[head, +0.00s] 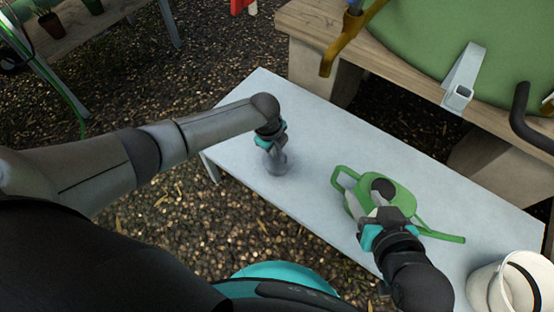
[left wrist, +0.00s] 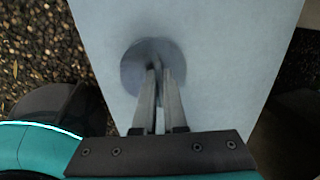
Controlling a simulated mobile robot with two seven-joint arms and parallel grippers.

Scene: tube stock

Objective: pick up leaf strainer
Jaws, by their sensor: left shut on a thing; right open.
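The leaf strainer is a small grey round thing (head: 277,164) on the pale table (head: 310,135), left of its middle in the head view. It also shows in the left wrist view as a grey disc (left wrist: 133,68). My left gripper (head: 274,147) points down over it, its fingers close together on the middle of the strainer; the held part is mostly hidden by the fingers. My right gripper (head: 386,212) is open beside and partly over the green watering can (head: 403,197); I cannot tell whether it touches the can.
A white bucket (head: 488,288) stands at the table's right end. A wooden bench (head: 330,28) with a green rounded thing (head: 420,35) and tool handles runs along the back. The table between strainer and watering can is clear. Brown mulch covers the ground.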

